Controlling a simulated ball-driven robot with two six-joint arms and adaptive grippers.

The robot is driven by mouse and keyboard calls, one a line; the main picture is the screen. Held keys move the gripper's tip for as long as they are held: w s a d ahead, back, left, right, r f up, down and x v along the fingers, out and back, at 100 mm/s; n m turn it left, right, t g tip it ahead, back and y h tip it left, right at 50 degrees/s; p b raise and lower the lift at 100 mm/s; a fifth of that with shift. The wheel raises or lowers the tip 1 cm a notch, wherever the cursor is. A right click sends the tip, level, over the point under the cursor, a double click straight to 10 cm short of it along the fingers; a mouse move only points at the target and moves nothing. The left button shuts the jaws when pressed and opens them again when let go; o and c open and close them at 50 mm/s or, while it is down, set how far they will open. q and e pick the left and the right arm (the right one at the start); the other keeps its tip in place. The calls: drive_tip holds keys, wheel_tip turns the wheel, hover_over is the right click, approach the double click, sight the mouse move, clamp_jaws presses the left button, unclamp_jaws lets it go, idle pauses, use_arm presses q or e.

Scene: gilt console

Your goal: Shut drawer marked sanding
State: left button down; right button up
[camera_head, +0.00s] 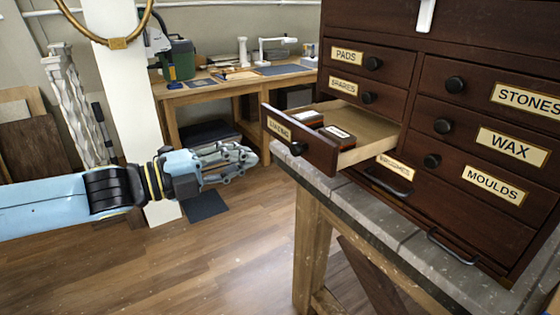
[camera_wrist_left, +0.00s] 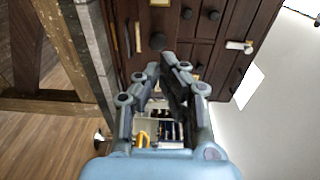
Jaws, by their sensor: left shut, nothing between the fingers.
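A dark wooden drawer (camera_head: 318,150) is pulled out from the left column of the cabinet, below the drawers marked PADS and SPARES. Its front carries a slanted label (camera_head: 279,129), hard to read, and a round black knob (camera_head: 297,148). Small dark boxes with pale labels (camera_head: 339,132) lie inside. My left gripper (camera_head: 252,155) is shut and empty, in the air to the left of the drawer front, apart from it. In the left wrist view its fingers (camera_wrist_left: 169,68) point towards the cabinet front. My right gripper is not in view.
The cabinet stands on a grey-topped bench (camera_head: 345,197). Other drawers, marked STONES, WAX, MOULDS and BRUSHES, look closed. A black handle (camera_head: 388,184) sticks out below the open drawer. A wooden worktable (camera_head: 215,93) stands behind. The floor on the left is clear.

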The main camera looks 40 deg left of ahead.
sight(292, 147)
use_arm(q)
drive_tip(key=x, duration=0.2)
drive_tip(key=p+x, duration=0.1)
drive_tip(key=x, duration=0.1)
drive_tip(key=p+x, duration=0.1)
drive_tip(key=x, duration=0.2)
drive_tip(key=shift+r, duration=0.25)
drive_tip(key=shift+w+d+f, duration=0.15)
drive_tip(key=shift+w+d, duration=0.05)
drive_tip(key=shift+w, duration=0.2)
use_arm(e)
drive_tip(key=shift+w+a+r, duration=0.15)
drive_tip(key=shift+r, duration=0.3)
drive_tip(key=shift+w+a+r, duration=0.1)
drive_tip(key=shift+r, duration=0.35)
